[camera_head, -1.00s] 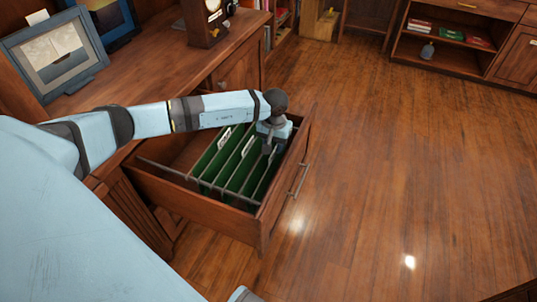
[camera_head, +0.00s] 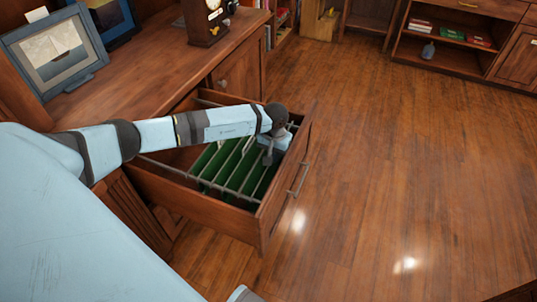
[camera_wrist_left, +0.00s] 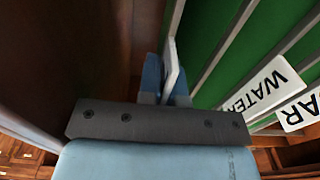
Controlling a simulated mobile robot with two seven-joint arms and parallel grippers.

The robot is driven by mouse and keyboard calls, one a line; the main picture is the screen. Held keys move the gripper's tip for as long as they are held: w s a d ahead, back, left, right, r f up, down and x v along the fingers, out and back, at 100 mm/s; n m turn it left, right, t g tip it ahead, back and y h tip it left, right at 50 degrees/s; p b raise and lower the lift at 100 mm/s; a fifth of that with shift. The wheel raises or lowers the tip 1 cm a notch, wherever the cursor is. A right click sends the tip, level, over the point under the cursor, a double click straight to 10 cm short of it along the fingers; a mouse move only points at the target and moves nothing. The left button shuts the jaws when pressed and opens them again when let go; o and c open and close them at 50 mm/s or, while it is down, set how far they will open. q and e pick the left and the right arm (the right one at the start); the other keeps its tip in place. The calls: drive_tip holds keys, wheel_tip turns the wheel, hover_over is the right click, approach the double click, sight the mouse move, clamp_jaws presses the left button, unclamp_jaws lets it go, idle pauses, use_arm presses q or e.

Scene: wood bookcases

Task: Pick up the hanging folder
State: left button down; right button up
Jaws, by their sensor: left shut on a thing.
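Green hanging folders (camera_head: 235,172) stand in a row in the open wooden drawer (camera_head: 200,206). My left gripper (camera_head: 268,156) reaches down into the drawer at the end of the row nearest its front panel. In the left wrist view the left gripper (camera_wrist_left: 165,90) is shut on the white tab of a hanging folder (camera_wrist_left: 172,64), with a blue finger on either side. More tabs, one lettered "WATER" (camera_wrist_left: 256,88), stand to its right. My arm hides part of the folders in the head view. My right gripper is not in view.
The drawer front with its metal handle (camera_head: 298,180) stands close beside the left gripper. Metal rails (camera_head: 180,171) run across the drawer. The desk top (camera_head: 150,65) holds picture frames (camera_head: 55,55) and a clock (camera_head: 208,20). The wooden floor (camera_head: 400,180) at right is clear.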

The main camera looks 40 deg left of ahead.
use_arm(q)
wheel_tip(320, 180, up, 20)
drive_tip(key=p, duration=0.3)
idle(0.4)
drive_tip(key=shift+a, duration=0.1)
idle(0.6)
